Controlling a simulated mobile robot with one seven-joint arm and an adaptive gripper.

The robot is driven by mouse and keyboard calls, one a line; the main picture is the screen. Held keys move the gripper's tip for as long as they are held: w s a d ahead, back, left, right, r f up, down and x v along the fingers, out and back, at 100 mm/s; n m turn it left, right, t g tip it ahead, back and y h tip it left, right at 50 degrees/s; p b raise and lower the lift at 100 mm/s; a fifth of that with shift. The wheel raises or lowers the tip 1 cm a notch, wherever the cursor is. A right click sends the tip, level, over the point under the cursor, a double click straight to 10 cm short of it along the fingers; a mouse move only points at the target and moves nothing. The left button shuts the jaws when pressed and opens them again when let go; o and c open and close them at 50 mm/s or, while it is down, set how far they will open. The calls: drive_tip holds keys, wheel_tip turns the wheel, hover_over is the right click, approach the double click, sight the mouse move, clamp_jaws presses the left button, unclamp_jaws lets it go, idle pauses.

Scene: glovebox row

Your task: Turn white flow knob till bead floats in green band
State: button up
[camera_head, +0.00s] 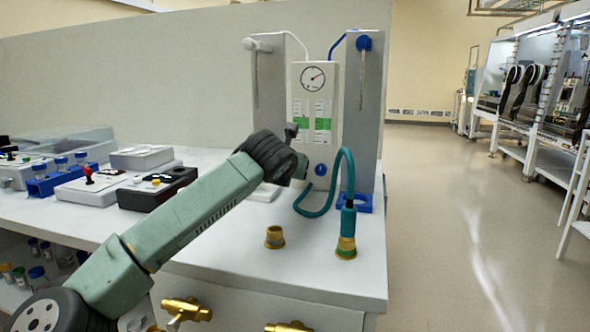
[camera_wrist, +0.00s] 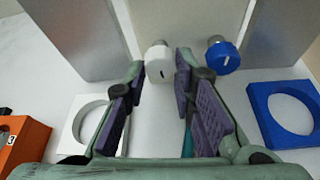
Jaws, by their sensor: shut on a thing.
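The white flow knob (camera_wrist: 158,63) sits between my gripper's (camera_wrist: 161,72) two fingertips in the wrist view, and the gripper is shut on it. A dark mark line shows on the knob's face. In the head view my wrist and gripper hide this knob. The pale flow panel (camera_head: 328,146) stands upright at the back of the bench. It carries two scales with green bands, the left one (camera_head: 299,121) and the right one (camera_head: 322,124). The beads are too small to make out.
A blue knob (camera_wrist: 222,54) is just right of the gripper, also visible in the head view (camera_head: 321,169). A teal hose (camera_head: 325,214) loops down to a brass fitting (camera_head: 346,246). White (camera_wrist: 77,130) and blue (camera_wrist: 292,118) ring holders flank the gripper.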

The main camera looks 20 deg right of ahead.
drive_tip(key=shift+f+b, duration=0.1)
drive_tip(key=shift+b, duration=0.3)
clamp_jaws()
drive_tip(key=shift+a+f+n+g+h+b, duration=0.1)
drive_tip(key=shift+n+g+h+b, duration=0.3)
drive_tip(key=shift+n+b, duration=0.5)
drive_tip(key=shift+w+n+h+b, duration=0.1)
drive_tip(key=shift+n+h+b, duration=0.55)
drive_tip(key=shift+b, duration=0.45)
drive_tip(key=n+g+h+b, duration=0.1)
drive_tip(key=n+h+b, duration=0.1)
drive_tip(key=n, duration=0.2)
drive_tip(key=shift+a+b, duration=0.2)
drive_tip(key=shift+b, duration=0.15)
drive_tip(key=shift+h, duration=0.25)
drive_tip(key=o, duration=1)
unclamp_jaws()
